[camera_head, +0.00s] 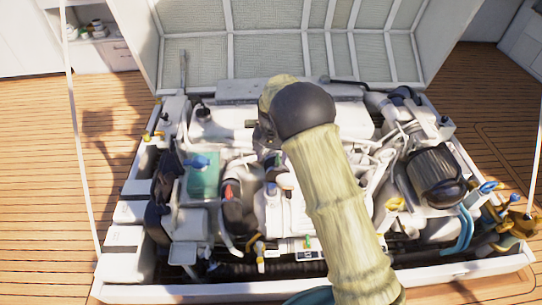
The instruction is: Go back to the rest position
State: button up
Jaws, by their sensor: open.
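My arm, in a pale yellow ribbed sleeve, rises from the bottom of the head view to a black rounded joint over the middle of the engine. Beyond the joint it bends down on the left side. My gripper (269,160) seems to be the dark part below that bend, over the middle of the engine (212,125). Its fingers are small and hard to tell from the engine parts behind. I see nothing held in it. I cannot tell whether it touches anything.
The raised hatch lid (285,55) stands behind the engine. A white frame (460,270) surrounds the engine bay. Thin stays (80,120) rise at both sides. Blue-handled valves (488,187) stick up at right. Wooden deck (45,150) lies clear on both sides.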

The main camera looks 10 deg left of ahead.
dwell(0.3)
jog(key=s+d+r+t, duration=0.1)
jog(key=s+d+r, duration=0.25)
jog(key=d, duration=0.45)
jog(key=s+d+r, duration=0.2)
jog(key=d+r, duration=0.3)
jog(key=d, duration=0.3)
jog(key=s+d+r+t, duration=0.1)
jog(key=s+d+r, duration=0.1)
jog(key=s+d, duration=0.5)
jog(key=s+d+r+t, duration=0.15)
jog(key=s+d, duration=0.35)
jog(key=s, duration=0.5)
notch_tip(320, 180, up, 28)
jog(key=p, duration=2.7)
jog(key=shift+a+g+p, duration=0.15)
jog(key=shift+g+p, duration=0.25)
jog(key=shift+g, duration=0.05)
jog(key=shift+f, duration=0.15)
jog(key=shift+s, duration=0.2)
